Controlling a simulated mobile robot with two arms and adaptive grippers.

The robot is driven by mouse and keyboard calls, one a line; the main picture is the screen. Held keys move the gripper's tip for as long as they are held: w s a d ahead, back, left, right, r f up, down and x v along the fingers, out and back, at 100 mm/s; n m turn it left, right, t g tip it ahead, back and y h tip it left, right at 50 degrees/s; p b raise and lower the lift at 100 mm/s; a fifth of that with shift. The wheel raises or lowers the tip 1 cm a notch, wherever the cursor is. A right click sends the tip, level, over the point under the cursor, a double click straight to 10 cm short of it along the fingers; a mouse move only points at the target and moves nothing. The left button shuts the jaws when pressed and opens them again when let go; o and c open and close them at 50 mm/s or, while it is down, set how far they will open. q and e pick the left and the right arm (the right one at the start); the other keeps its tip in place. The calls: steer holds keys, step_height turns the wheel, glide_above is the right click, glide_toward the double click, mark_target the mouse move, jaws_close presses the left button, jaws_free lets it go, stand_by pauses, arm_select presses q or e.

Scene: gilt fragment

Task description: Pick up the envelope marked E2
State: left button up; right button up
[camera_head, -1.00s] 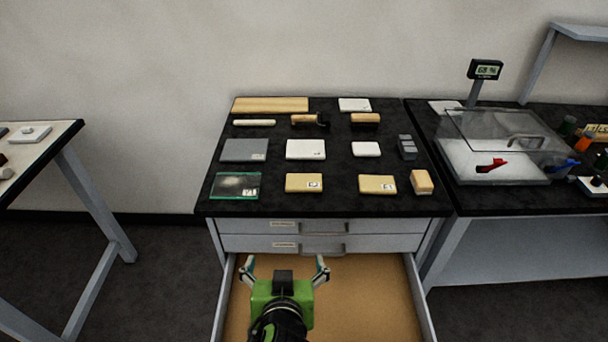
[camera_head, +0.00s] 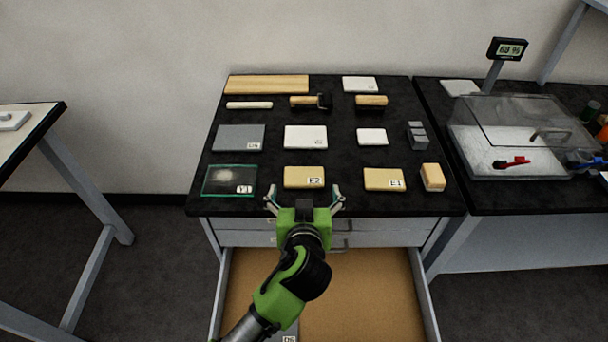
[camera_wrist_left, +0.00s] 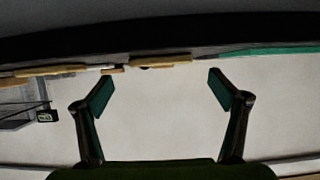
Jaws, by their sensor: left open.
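The envelope marked E2 (camera_head: 300,172) is a flat tan packet with a white label, lying on the black worktop near its front edge. My left gripper (camera_head: 305,196) is open and empty, just in front of E2 at the worktop's front edge, its two fingers spread to either side of the packet's front. In the left wrist view, the open fingers (camera_wrist_left: 160,86) are apart, and a tan strip, apparently the edge of E2 (camera_wrist_left: 160,60), lies beyond the gap. My right gripper is not in view.
A glass plate (camera_head: 229,180) lies left of E2, and the similar envelope E1 (camera_head: 380,178) lies to the right, beside a tan block (camera_head: 433,177). A white packet (camera_head: 306,137) lies behind E2. An open drawer (camera_head: 375,290) juts out below the worktop.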

mark_target(304, 176)
arm_select(q)
steer(key=shift+w+f, duration=0.15)
steer(key=shift+w, duration=0.35)
steer(key=x, duration=0.2)
steer(key=p+x, duration=0.1)
steer(key=x, duration=0.1)
steer(key=shift+w, duration=0.4)
steer(key=c, duration=1)
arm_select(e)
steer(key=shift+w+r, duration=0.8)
